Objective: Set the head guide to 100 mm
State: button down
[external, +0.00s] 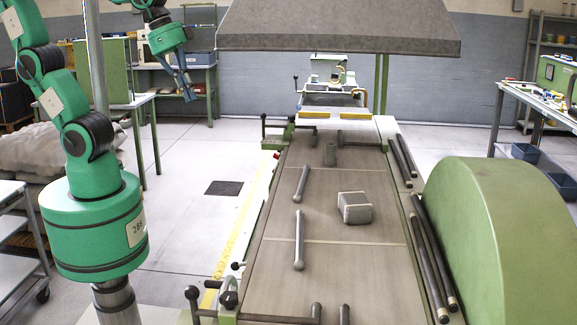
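The long flat machine bed (262,282) runs away from the camera in the middle of the external view. A yellow strip (238,235) that looks like a scale lies along its left side; its marks are too small to read. A black handle (265,127) stands at the far left edge of the bed, and a dark lever with a knob (228,298) at the near left corner. I cannot tell which part is the head guide. My gripper (188,93) hangs pointing down, in the air left of the machine and apart from it. Its fingers are too small to judge.
Two grey rods (299,240) and a grey block (355,207) lie on the bed. Dark bars (432,255) lie along its right side beside a large green rounded housing (497,235). A grey hood (338,28) hangs above. The floor left of the machine is open.

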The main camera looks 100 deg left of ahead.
jog(key=w+d+f+g+p, duration=0.1)
jog(key=w+d+g+p, duration=0.15)
jog(key=w+d, duration=0.65)
jog(key=w+d+f+g+p, duration=0.2)
jog(key=w+d+p, duration=0.2)
jog(key=w+d, duration=0.55)
jog(key=d+f+n+g+p, duration=0.1)
jog(key=d+f+p, duration=0.1)
jog(key=d+f, duration=0.6)
jog(key=d+f+g+p, duration=0.1)
jog(key=d+f+p, duration=0.2)
jog(key=d+f, duration=0.5)
jog(key=d, duration=0.7)
jog(key=shift+w+d+n+g, duration=0.15)
jog(key=shift+d+n+g, duration=0.15)
jog(key=shift+n+g, duration=0.1)
jog(key=shift+f, duration=0.1)
jog(key=shift+p+x, duration=0.5)
jog(key=shift+x, duration=4.4)
jog(key=shift+a, duration=0.15)
